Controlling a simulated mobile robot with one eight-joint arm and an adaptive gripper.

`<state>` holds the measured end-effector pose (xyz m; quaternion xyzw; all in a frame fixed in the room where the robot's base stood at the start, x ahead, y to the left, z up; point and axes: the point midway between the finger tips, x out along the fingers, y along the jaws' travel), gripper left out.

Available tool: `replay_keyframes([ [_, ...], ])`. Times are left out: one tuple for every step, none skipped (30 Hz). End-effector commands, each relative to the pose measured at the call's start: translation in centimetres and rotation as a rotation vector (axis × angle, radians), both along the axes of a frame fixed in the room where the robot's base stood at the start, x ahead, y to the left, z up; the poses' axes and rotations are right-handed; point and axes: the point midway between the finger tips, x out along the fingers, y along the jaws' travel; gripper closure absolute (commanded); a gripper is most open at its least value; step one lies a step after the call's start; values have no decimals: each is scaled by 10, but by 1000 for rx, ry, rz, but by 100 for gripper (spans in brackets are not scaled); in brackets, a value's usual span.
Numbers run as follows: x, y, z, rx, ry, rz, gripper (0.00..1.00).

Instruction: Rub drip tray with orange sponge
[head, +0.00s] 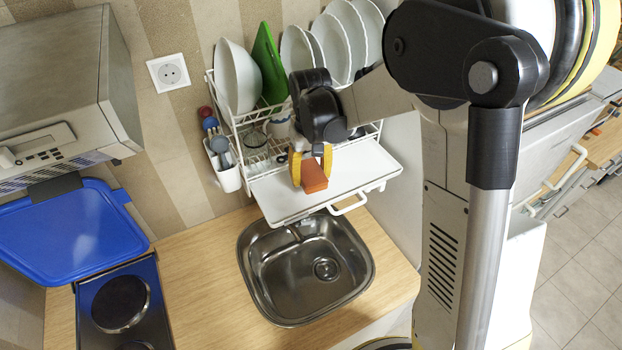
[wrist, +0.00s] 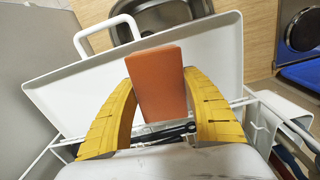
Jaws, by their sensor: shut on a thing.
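The orange sponge (head: 314,176) is held between the yellow fingers of my gripper (head: 311,165). In the wrist view the sponge (wrist: 158,83) stands out past the fingertips of my gripper (wrist: 158,80). The white drip tray (head: 345,167) juts out from under the dish rack, above the back edge of the sink. It also shows in the wrist view (wrist: 215,50), with its loop handle at the upper left. The sponge is over the tray; I cannot tell whether it touches the surface.
The dish rack (head: 243,118) holds plates, a bowl and a green board. A utensil cup (head: 225,168) hangs at its left. The metal sink (head: 300,270) is below the tray. A hob (head: 122,300) and blue lid (head: 65,235) are at the left. The wooden counter (head: 205,290) between is clear.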

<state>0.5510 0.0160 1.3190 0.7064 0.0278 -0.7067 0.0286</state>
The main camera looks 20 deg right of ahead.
Motion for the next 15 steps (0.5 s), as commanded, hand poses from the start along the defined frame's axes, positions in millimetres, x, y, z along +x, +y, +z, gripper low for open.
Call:
replay_keyframes([
  [0, 0, 7, 0, 0, 0, 79],
  [1, 0, 10, 0, 0, 0, 79],
  [1, 0, 13, 0, 0, 0, 79],
  [2, 0, 16, 0, 0, 0, 79],
  [2, 0, 18, 0, 0, 0, 79],
  [2, 0, 21, 0, 0, 0, 79],
  [2, 0, 22, 0, 0, 0, 79],
  [2, 0, 23, 0, 0, 0, 79],
  [3, 0, 24, 0, 0, 0, 79],
  [3, 0, 25, 0, 0, 0, 79],
  [3, 0, 25, 0, 0, 0, 79],
  [3, 0, 25, 0, 0, 0, 79],
  [3, 0, 25, 0, 0, 0, 79],
  [3, 0, 25, 0, 0, 0, 79],
  [3, 0, 24, 0, 0, 0, 79],
])
